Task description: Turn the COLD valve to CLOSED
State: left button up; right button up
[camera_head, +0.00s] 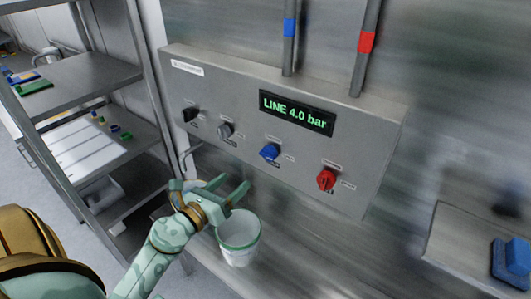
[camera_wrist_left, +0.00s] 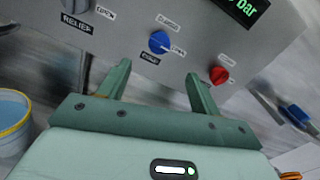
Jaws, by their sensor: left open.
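The blue knob (camera_head: 269,152) sits on the sloping grey panel, between a grey knob and a red knob. In the left wrist view the blue knob (camera_wrist_left: 159,41) has a CLOSED label above it and an OPEN label at its right. Its pale mark seems to point down and right, toward OPEN. The name label below it is too small to read surely. My left gripper (camera_head: 234,182) is open and empty, below and left of the blue knob and apart from it. In the left wrist view its fingers (camera_wrist_left: 158,70) stand apart below the knob. My right gripper is not in view.
The panel also bears a black knob (camera_head: 189,114), a grey RELIEF knob (camera_wrist_left: 75,5), a red knob (camera_head: 326,180) and a display (camera_head: 297,113) reading LINE 4.0 bar. A white bucket (camera_head: 239,250) is below the gripper. Shelves (camera_head: 90,80) stand at left.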

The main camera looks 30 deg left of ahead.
aim_at(267, 154)
pick_arm(q)
jog(key=w, duration=1)
jog(key=w+d, duration=0.1)
jog(key=w, duration=0.3)
jog(key=shift+w+d+f+p, duration=0.1)
jog(key=shift+w+p, duration=0.25)
jog(key=shift+w, duration=0.05)
jog(key=c, duration=1)
